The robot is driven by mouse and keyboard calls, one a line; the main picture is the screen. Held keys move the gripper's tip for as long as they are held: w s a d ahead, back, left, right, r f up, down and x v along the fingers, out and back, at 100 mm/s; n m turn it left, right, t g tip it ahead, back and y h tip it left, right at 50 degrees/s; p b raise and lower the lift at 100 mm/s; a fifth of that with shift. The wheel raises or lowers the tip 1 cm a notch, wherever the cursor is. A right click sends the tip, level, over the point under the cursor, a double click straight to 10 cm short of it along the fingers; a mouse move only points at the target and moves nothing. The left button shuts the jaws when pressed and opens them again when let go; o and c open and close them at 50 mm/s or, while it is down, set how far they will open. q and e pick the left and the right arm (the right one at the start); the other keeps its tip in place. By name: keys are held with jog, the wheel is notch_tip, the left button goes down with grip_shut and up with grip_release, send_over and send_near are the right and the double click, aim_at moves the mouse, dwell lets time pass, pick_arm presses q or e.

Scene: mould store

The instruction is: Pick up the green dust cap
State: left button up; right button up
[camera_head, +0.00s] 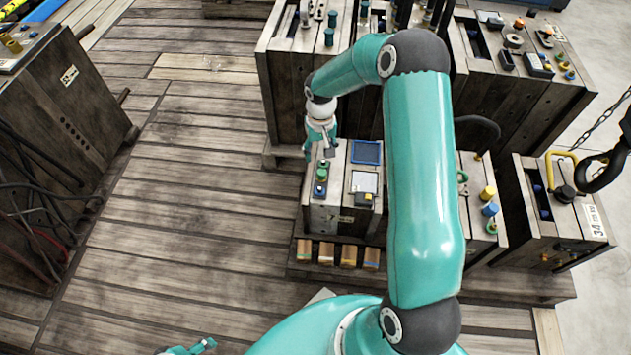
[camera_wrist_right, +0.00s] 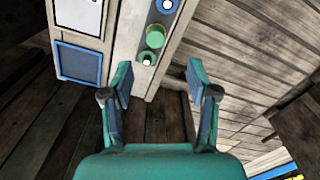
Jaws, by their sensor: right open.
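The green dust cap (camera_head: 321,174) sits on the top of a wooden box, in a row with a blue-ringed fitting (camera_head: 320,190) on its near side. In the right wrist view the green cap (camera_wrist_right: 155,37) is upper centre, ahead of my fingertips and apart from them. A smaller green-rimmed piece with a white centre (camera_wrist_right: 148,59) lies closer to the fingers. My right gripper (camera_head: 320,152) is open and empty at the box's far edge; its two fingers (camera_wrist_right: 159,82) are spread wide in the wrist view. My left gripper (camera_head: 206,345) shows only partly at the bottom edge.
A blue panel (camera_head: 367,152) and a white panel (camera_head: 364,184) lie right of the cap on the same box. Larger wooden crates (camera_head: 290,100) with fittings stand behind. A dark cabinet (camera_head: 65,110) stands at left. The plank floor (camera_head: 190,200) between is clear.

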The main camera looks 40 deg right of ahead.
send_over(322, 171)
jog(key=f, duration=0.2)
jog(key=a+f, duration=0.1)
jog(key=f, duration=0.1)
jog(key=shift+f+b, duration=0.4)
jog(key=shift+d+f+b, duration=0.25)
jog(key=shift+f+b, duration=0.15)
jog(key=shift+f, duration=0.95)
jog(key=shift+d+f+b, duration=0.2)
jog(key=shift+f+b, duration=0.2)
jog(key=shift+f, duration=0.95)
jog(key=c, duration=0.9)
